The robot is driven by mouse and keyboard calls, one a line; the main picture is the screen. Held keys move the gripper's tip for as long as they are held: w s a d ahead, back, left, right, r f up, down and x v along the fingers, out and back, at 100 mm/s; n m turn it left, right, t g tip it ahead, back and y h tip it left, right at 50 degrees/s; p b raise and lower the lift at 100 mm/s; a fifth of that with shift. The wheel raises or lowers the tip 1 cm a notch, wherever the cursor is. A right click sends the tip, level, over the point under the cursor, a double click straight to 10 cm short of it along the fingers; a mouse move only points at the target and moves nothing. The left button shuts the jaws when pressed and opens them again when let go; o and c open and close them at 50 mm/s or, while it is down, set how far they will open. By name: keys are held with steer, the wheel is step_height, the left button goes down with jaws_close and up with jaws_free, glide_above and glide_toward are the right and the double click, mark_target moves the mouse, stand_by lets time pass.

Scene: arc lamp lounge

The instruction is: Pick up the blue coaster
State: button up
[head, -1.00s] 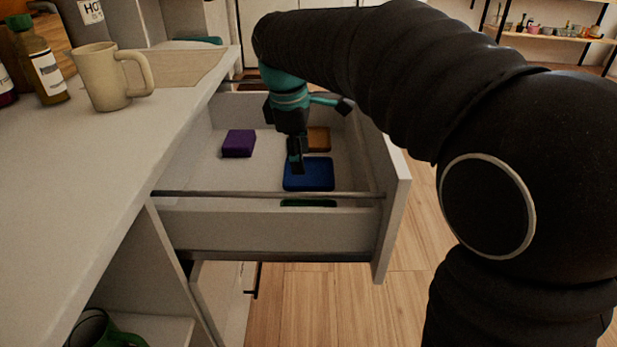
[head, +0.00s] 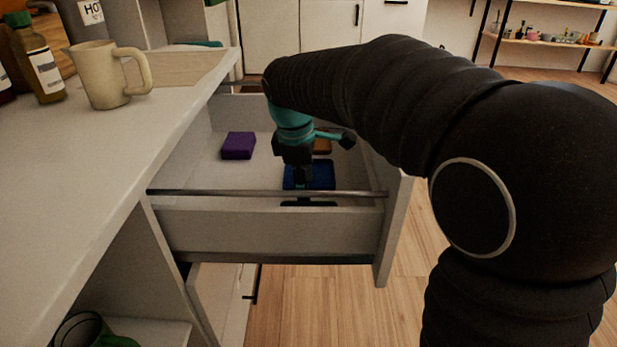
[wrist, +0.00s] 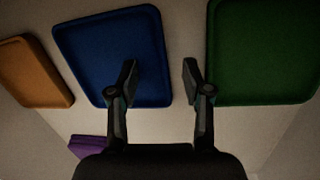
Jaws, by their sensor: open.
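The blue coaster (head: 321,176) is a flat square with rounded corners, lying in the open drawer (head: 270,225). In the wrist view the blue coaster (wrist: 107,50) is at upper left, with one open finger overlapping its right edge. My gripper (wrist: 158,80) is open and empty. Its other finger is over the pale drawer floor between the blue coaster and a green coaster (wrist: 262,50). In the head view my gripper (head: 302,185) reaches down into the drawer and partly hides the blue coaster. Whether a finger touches it is unclear.
An orange coaster (wrist: 38,72) lies beside the blue one, and a purple block (head: 238,145) is at the drawer's left. Drawer walls surround the gripper. A beige mug (head: 108,75) and a bottle (head: 42,62) stand on the counter (head: 120,140).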

jaws_close()
stand_by(0.3)
steer(key=shift+r, duration=0.1)
